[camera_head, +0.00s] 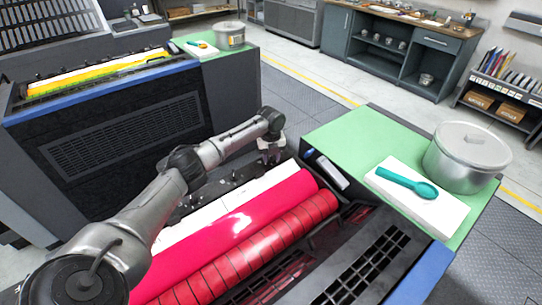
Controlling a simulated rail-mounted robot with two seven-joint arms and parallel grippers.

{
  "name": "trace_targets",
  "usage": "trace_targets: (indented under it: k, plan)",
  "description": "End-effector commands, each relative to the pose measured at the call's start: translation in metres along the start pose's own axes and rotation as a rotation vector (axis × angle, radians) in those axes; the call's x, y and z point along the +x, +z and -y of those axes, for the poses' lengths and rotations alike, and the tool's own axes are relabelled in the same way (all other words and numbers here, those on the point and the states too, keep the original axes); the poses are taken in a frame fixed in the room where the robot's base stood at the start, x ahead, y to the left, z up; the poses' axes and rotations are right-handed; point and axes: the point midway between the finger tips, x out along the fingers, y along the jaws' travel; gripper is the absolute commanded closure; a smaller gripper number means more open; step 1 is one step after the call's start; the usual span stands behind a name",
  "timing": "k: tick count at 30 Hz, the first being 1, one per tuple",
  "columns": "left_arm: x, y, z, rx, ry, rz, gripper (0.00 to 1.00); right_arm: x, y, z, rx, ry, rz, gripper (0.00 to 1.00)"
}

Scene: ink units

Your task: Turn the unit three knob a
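The near ink unit has a pink ink roller (240,215) and a red segmented roller (262,240). Behind them a dark strip (213,188) carries a row of several small black knobs; no label is readable, so I cannot tell which one is knob a. My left arm crosses from the lower left over the unit. My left gripper (270,155) points down at the far right end of the strip, beside the green-topped side cabinet. Its fingers are small and dark, and their opening and any contact with a knob are unclear. My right gripper is out of view.
A green counter (345,137) at right holds a lidded metal pot (466,157) and a teal spoon (408,183) on a white pad (428,212). A second unit with yellow ink (95,73) stands behind at left. The grey floor aisle beyond is clear.

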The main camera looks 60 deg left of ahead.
Motion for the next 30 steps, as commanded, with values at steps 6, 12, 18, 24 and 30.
trace_targets:
  k: [6, 12, 18, 24, 30]
  plan:
    - [0.000, 0.000, 0.000, 0.000, 0.000, 0.000, 0.86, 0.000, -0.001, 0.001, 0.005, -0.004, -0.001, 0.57]
    - [0.000, 0.000, 0.000, -0.001, 0.000, 0.000, 1.00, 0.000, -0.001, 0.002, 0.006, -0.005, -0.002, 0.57]
    - [-0.001, 0.000, 0.000, -0.005, 0.000, 0.000, 1.00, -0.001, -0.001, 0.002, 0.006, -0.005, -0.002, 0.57]
    - [-0.003, 0.000, 0.001, -0.064, 0.001, -0.003, 1.00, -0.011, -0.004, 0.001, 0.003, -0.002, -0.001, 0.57]
    - [-0.005, 0.000, 0.004, -0.204, 0.000, -0.003, 1.00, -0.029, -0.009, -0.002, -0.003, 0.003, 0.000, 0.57]
